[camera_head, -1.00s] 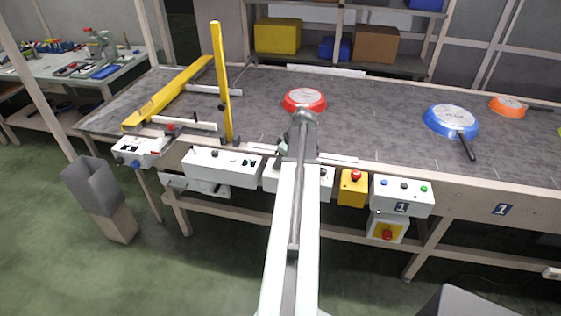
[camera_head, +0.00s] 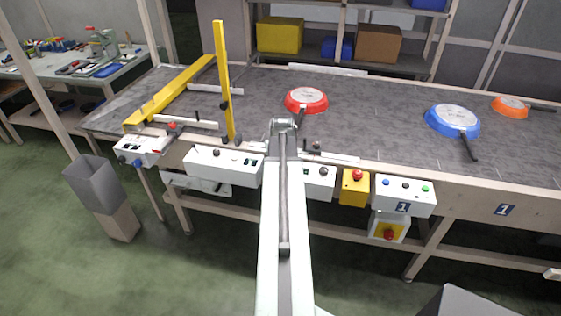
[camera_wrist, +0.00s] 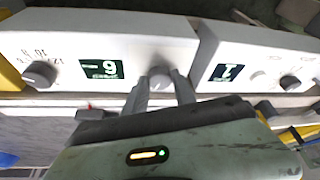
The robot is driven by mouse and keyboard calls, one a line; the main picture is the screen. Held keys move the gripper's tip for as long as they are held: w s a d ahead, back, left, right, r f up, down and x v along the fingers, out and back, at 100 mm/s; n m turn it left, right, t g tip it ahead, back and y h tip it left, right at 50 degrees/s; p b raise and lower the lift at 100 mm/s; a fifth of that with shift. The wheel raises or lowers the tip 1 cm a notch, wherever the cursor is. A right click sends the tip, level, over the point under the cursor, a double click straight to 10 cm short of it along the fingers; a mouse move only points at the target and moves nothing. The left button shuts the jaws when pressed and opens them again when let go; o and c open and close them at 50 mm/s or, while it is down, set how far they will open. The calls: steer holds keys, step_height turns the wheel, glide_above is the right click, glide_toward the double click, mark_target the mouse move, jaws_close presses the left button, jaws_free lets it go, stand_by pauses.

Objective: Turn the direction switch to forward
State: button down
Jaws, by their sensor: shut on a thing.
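In the wrist view, the white control box (camera_wrist: 90,28) crosses the top of the picture, its markings upside down. A grey knob (camera_wrist: 160,78) sticks out of it beside a dark green label. My gripper (camera_wrist: 164,92) has a finger on either side of this knob and is shut on it. The label is too blurred to tell whether this is the direction switch, or which way it points. In the head view, my gripper (camera_head: 283,126) is at the conveyor's front edge, and my arm hides the knob and part of the middle white box (camera_head: 319,184).
Another dial (camera_wrist: 40,74) is at the left in the wrist view. On the conveyor (camera_head: 370,120) lie a red pan (camera_head: 306,99), a blue pan (camera_head: 451,119) and an orange pan (camera_head: 509,106). A yellow box with a red button (camera_head: 355,188) stands close right of the middle box.

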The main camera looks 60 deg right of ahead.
steer(key=shift+w+a+m+g, duration=0.1)
steer(key=shift+m+g, duration=0.5)
steer(key=shift+m, duration=0.9)
steer(key=c, duration=1)
jaws_free()
steer(key=shift+r, duration=0.1)
steer(key=p+v, duration=0.7)
steer(key=shift+a+r, duration=0.2)
steer(key=shift+a, duration=0.05)
